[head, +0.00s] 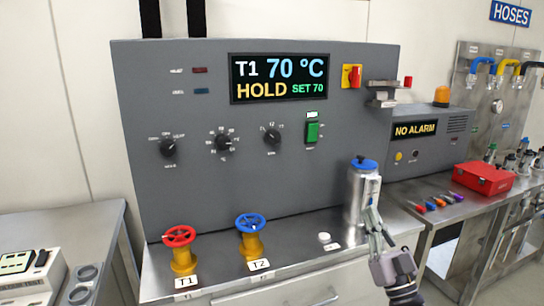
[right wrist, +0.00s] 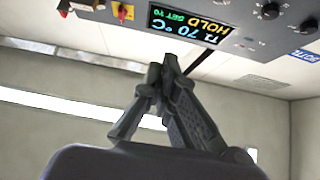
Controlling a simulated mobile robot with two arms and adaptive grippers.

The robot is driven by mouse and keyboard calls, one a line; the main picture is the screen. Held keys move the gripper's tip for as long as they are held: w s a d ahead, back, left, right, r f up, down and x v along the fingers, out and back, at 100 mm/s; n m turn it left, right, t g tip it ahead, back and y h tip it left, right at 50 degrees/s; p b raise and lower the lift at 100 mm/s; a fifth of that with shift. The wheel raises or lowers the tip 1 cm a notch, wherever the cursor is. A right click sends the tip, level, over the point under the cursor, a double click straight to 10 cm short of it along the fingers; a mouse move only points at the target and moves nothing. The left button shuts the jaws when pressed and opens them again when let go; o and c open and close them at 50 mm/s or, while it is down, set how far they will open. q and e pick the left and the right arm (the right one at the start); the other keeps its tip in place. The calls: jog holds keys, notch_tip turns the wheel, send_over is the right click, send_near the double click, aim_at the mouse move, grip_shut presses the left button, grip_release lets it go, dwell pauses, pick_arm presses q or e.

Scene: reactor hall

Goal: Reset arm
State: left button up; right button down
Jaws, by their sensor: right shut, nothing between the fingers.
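My right gripper (head: 372,212) is in front of the silver canister with a blue lid (head: 357,182) at the right end of the panel's steel ledge. It points upward, and its fingers overlap the canister's right side in the head view. Whether it touches the canister I cannot tell. In the right wrist view the gripper (right wrist: 163,75) has its fingertips together with nothing between them. The grey control panel (head: 180,110) stands behind; its display (head: 279,78) reads T1 70 °C, HOLD, SET 70. My left gripper is not in view.
A red valve wheel T1 (head: 179,236) and a blue valve wheel T2 (head: 250,223) stand on the ledge. A white button (head: 324,237) is left of the gripper. A steel bench at right carries a red box (head: 484,178) and several coloured items.

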notch_tip(320, 180, down, 26)
jog(key=w+m+g+h, duration=0.2)
jog(key=m+g+h, duration=0.1)
jog(key=g+h, duration=0.25)
jog(key=s+d+f+g+h+p, duration=0.1)
jog(key=s+f+g, duration=0.3)
jog(key=f, duration=0.8)
jog(key=s+f+g+h, duration=0.1)
jog(key=s+f+g, duration=0.1)
jog(key=s+f, duration=0.7)
jog(key=s+f+n+g+h, duration=0.1)
jog(key=s+f+g, duration=0.3)
jog(key=s+f, duration=0.9)
jog(key=s+f+g, duration=0.5)
jog(key=s+f, duration=0.6)
jog(key=s, duration=0.4)
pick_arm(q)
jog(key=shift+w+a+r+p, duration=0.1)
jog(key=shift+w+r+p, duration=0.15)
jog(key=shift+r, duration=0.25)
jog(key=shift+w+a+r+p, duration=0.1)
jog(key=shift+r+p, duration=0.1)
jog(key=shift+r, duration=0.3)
pick_arm(e)
jog(key=s+f+g, duration=0.3)
jog(key=s, duration=1.2)
jog(key=shift+s+n, duration=0.3)
jog(key=shift+s, duration=0.1)
